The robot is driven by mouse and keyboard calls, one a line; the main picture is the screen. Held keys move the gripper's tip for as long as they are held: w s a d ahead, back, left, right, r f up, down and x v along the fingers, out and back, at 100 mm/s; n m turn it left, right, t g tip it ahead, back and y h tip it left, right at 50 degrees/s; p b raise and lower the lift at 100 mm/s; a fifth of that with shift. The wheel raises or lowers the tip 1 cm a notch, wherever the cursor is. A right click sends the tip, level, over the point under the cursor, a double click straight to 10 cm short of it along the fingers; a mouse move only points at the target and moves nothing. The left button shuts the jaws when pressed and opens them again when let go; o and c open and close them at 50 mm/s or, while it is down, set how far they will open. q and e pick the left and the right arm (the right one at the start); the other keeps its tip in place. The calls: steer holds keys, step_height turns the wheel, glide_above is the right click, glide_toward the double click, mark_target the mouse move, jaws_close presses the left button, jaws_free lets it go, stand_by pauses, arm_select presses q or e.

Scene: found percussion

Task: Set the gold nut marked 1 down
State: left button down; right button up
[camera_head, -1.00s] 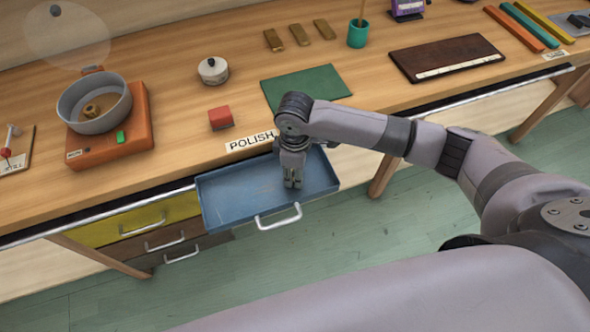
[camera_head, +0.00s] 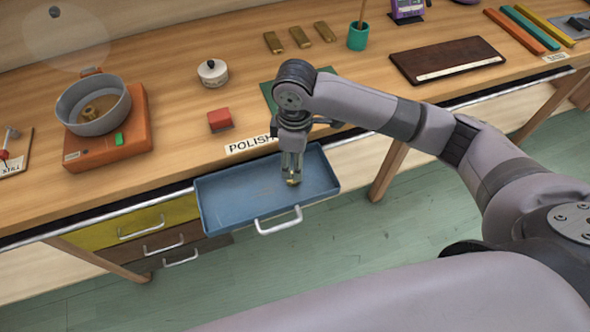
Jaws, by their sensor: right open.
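A small gold nut (camera_head: 293,181) lies on the floor of the open blue drawer (camera_head: 235,207). Its marking is too small to read. My right gripper (camera_head: 292,171) points down into the drawer just above the nut, with its fingers open. Whether a fingertip still touches the nut cannot be told. Another gold nut-like piece (camera_head: 92,110) sits in the grey pot (camera_head: 98,127) on the orange burner at the left. My left gripper is not in view.
A green mat (camera_head: 268,92) lies behind my right arm, with a red block (camera_head: 220,120) and a POLISH label (camera_head: 248,144) close by. A white lidded pot (camera_head: 212,73) and several brass bars (camera_head: 300,37) stand further back. A dark board (camera_head: 447,60) lies to the right.

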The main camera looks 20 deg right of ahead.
step_height(320, 180, up, 5)
stand_by(0.3)
